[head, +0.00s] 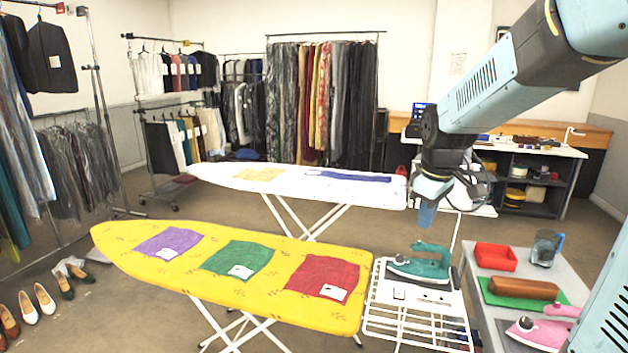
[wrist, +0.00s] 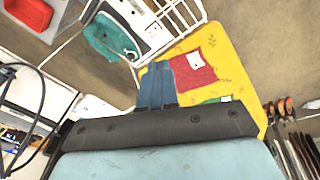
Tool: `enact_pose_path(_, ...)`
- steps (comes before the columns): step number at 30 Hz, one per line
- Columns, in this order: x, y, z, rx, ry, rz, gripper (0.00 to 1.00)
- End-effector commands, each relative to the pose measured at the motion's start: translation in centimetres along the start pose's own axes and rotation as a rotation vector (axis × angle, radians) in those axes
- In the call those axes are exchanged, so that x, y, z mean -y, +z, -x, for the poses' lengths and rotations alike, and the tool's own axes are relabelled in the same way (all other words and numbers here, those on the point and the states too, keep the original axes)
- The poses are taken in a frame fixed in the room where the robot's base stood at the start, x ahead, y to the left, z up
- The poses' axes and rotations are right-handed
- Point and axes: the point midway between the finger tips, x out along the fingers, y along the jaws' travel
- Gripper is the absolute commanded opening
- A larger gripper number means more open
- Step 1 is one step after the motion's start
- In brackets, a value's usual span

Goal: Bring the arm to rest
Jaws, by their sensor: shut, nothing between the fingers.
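My arm comes in from the upper right in the head view, bent downward. My gripper (head: 426,215) hangs fingers down, above and behind the teal iron (head: 422,262), and holds nothing. In the wrist view my gripper's blue fingers (wrist: 160,72) are together, with the yellow ironing board (wrist: 222,65) and the teal iron (wrist: 112,40) beyond them. The gripper appears clear of everything below it.
The yellow ironing board (head: 130,252) carries purple, green and red cloths. A white ironing board (head: 225,180) stands behind. A grey table (head: 483,310) at right holds a red tray (head: 495,257), a jug (head: 546,248) and a pink iron (head: 537,332). Clothes racks line the back.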

Motion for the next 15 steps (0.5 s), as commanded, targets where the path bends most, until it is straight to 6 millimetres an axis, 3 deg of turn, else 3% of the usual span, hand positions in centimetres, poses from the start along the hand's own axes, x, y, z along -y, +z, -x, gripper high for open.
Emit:
enact_pose_path(6,3.1,3.1,3.9,-0.063,0.047,-0.185,0.00)
enact_pose_path(15,7.5,7.5,7.3,-0.160,0.085,-0.444,0.00)
